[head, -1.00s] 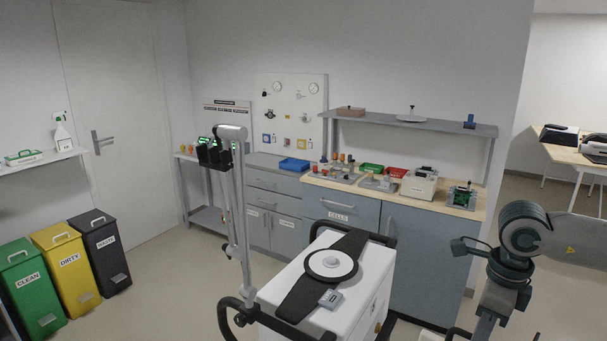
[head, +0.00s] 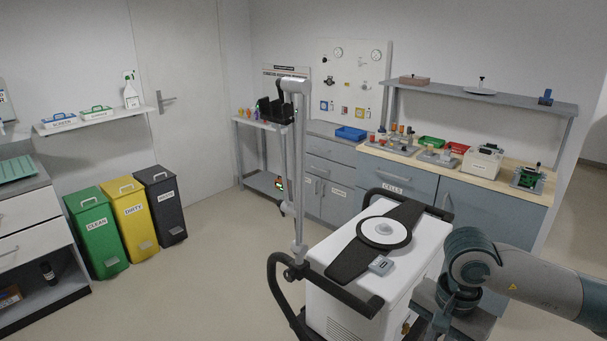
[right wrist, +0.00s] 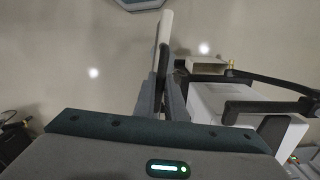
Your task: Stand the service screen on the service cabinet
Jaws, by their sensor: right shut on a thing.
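In the right wrist view my right gripper (right wrist: 160,97) is shut on a thin, upright thing with a pale upper part (right wrist: 166,28) and a dark strip. It is seen nearly edge-on, and I cannot tell for sure that it is the service screen. In the head view my right arm comes in at the lower right, beside the white cart; its fingertips are hidden there. A cabinet with white drawers (head: 38,232) and a green mat on top stands at the left edge. A grey-blue cabinet (head: 325,167) stands at the back wall. No label naming either as the service cabinet is readable. My left gripper is not in view.
The white wheeled cart (head: 350,300) with dark handles and a tall pole (head: 300,170) stands in front. Green (head: 97,230), yellow (head: 132,217) and dark (head: 162,205) bins line the left wall. The worktop (head: 465,172) holds several items. Floor between bins and cart is clear.

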